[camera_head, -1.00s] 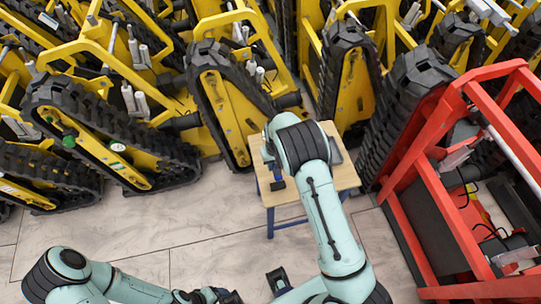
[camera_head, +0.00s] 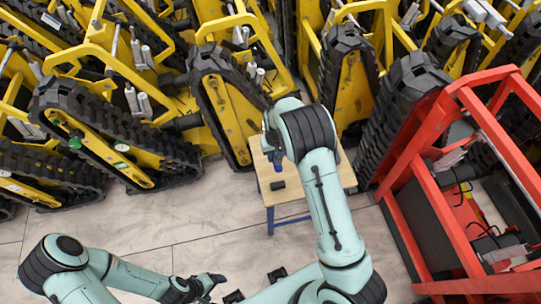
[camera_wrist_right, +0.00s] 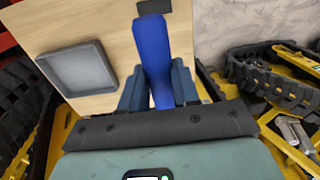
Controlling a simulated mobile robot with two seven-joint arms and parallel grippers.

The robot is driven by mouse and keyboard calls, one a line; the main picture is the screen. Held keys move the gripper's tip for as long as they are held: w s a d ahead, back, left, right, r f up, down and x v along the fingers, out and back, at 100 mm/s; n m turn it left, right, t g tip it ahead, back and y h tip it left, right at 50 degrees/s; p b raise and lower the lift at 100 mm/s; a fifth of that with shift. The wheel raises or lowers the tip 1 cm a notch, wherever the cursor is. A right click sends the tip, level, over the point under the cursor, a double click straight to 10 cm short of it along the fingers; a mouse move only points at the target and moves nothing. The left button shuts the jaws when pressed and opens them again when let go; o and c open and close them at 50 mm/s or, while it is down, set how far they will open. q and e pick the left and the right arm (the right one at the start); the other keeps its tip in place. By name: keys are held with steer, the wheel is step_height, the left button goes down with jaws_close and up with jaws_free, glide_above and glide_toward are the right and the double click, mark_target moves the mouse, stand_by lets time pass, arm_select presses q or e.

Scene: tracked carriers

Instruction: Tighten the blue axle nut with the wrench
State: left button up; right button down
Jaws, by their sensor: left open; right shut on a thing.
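The blue wrench (camera_wrist_right: 152,50) is between the fingers of my right gripper (camera_wrist_right: 157,88), which is shut on it; its far end reaches over the wooden table. In the head view a small blue part of the wrench (camera_head: 277,162) shows beside my right arm, which hides most of that gripper. My left gripper (camera_head: 222,287) is open and empty near the bottom edge of the head view, away from the table. I cannot make out the blue axle nut in either view.
The small wooden table (camera_head: 293,207) bears a dark block (camera_head: 278,186) and a grey tray (camera_wrist_right: 78,67). Yellow tracked carriers (camera_head: 230,110) crowd behind and left of it. A red frame (camera_head: 440,215) stands at right. Pale floor in front is clear.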

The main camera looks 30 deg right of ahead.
step_height(320, 180, up, 3)
steer(key=shift+w+r+p, duration=0.1)
steer(key=shift+p, duration=0.3)
arm_select(q)
steer(key=shift+s+f+b, duration=0.1)
steer(key=shift+f+b, duration=0.05)
steer(key=shift+b, duration=0.6)
arm_select(e)
steer(key=s, duration=2)
